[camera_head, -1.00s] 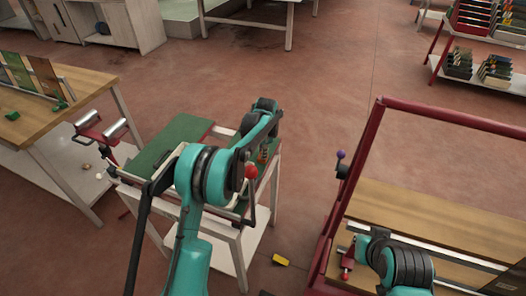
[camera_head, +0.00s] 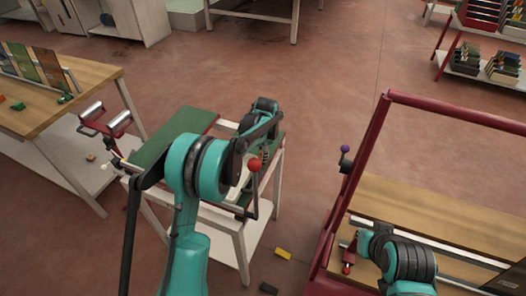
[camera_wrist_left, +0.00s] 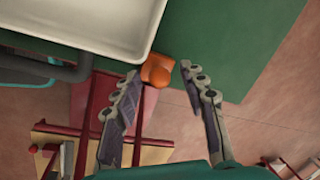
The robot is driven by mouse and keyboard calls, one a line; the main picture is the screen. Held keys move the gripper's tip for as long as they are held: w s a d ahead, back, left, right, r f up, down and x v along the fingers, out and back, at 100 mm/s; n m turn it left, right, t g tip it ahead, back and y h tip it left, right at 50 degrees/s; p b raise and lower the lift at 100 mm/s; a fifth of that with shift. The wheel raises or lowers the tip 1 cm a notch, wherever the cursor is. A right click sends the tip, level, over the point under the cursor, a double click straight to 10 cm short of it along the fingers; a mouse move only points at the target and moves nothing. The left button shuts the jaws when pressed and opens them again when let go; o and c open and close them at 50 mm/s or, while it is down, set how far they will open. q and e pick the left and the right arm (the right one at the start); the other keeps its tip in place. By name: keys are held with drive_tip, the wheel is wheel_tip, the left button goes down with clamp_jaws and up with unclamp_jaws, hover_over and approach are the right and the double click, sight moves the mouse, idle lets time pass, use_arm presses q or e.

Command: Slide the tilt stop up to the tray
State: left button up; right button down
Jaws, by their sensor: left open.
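In the left wrist view, an orange block (camera_wrist_left: 156,71), apparently the tilt stop, sits on the green top (camera_wrist_left: 215,45) by the white tray's corner. The pale tray (camera_wrist_left: 85,22) fills the upper left of that view. The block looks very close to the tray; I cannot tell whether they touch. My left gripper (camera_wrist_left: 159,78) is open, with one finger on each side of the block's near end, not closed on it. In the head view, my arm hides the left gripper and most of the tray. My right gripper is out of view.
In the head view, a red-knobbed lever (camera_head: 254,165) stands beside my left arm at the green-topped stand (camera_head: 185,133). A red frame (camera_head: 350,190) is on the right, and a wooden bench (camera_head: 60,95) on the left. A yellow block (camera_head: 283,253) lies on the floor.

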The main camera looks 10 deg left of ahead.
sight(264, 165)
use_arm(q)
wheel_tip(264, 165, up, 12)
drive_tip(key=s, duration=0.2)
drive_tip(key=shift+d, duration=0.45)
drive_tip(key=shift+s+f, duration=0.15)
drive_tip(key=shift+f, duration=0.05)
